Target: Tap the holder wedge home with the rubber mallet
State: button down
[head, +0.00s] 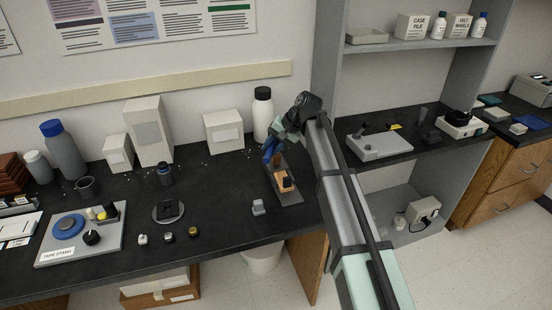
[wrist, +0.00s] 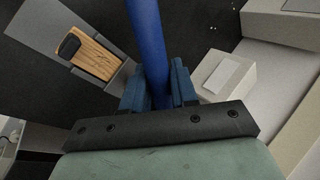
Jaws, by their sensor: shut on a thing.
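My gripper (wrist: 158,88) is shut on the blue handle of the mallet (wrist: 147,35), which runs up out of the top of the wrist view. The mallet's head does not show there. In the head view my gripper (head: 271,149) is over the back part of a grey base plate (head: 292,196). On this plate sits a wooden block (head: 284,179), also in the wrist view (wrist: 95,58), with a dark piece (wrist: 68,46) at one end. I cannot tell which part is the wedge or how deep it sits. The gripper is apart from the block.
A white bottle with a black cap (head: 263,115) and a pale box (head: 224,131) stand close behind my gripper. A tape stand (head: 80,236) is at the far left.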

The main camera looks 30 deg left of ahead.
notch_tip(320, 180, down, 5)
jog(key=shift+r, duration=2)
jog(key=shift+r, duration=0.15)
jog(key=shift+r, duration=1.85)
